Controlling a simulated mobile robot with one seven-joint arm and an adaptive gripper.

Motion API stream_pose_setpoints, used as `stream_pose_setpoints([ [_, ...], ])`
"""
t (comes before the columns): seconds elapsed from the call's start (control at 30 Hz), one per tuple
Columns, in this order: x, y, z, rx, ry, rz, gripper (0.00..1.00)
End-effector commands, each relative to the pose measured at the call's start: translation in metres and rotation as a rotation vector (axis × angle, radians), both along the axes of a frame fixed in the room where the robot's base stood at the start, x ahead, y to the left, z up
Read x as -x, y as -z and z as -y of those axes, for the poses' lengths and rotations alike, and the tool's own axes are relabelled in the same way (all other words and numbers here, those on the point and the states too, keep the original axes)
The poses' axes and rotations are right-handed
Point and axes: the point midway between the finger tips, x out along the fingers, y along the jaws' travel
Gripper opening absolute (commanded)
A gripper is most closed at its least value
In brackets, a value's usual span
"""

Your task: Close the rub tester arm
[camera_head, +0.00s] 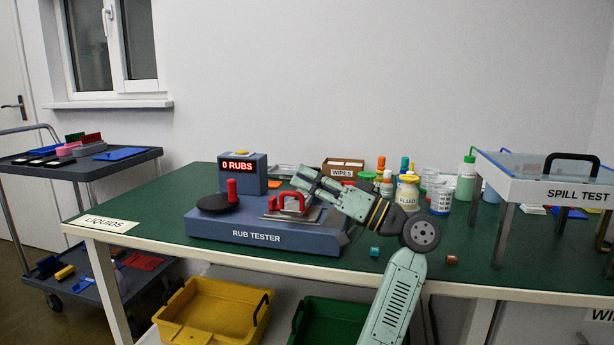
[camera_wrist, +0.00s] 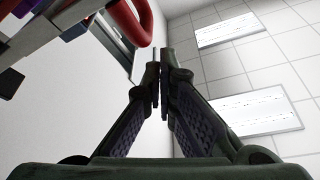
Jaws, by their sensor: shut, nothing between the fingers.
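The blue-grey rub tester (camera_head: 257,236) stands on the green table, with a display reading "0 RUBS". On its left is a black disc (camera_head: 212,203) with an upright red knob (camera_head: 232,189). On its right is a metal plate with a red looped handle (camera_head: 289,202). How far the tester's arm is open is hard to tell. My gripper (camera_head: 302,178) is shut and empty, just above and behind the red handle in the head view. In the wrist view my fingers (camera_wrist: 161,75) point up, with a red bar (camera_wrist: 138,22) at upper left, apart from them.
Bottles and cups (camera_head: 408,194), a wipes box (camera_head: 343,167) and a spill test stand (camera_head: 548,190) are to the right. A cart (camera_head: 80,163) stands left; yellow (camera_head: 213,315) and green bins sit below.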

Motion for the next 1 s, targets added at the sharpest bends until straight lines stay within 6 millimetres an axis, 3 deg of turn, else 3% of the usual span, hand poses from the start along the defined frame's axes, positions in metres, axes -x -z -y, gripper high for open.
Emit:
stream_pose_setpoints([
  [0.2, -0.001, 0.012, 0.000, 0.000, 0.000, -0.001, 0.00],
  [0.73, -0.001, 0.014, 0.000, 0.000, 0.000, 0.000, 0.00],
  [1.0, -0.003, -0.002, -0.008, 0.000, -0.001, 0.002, 0.00],
])
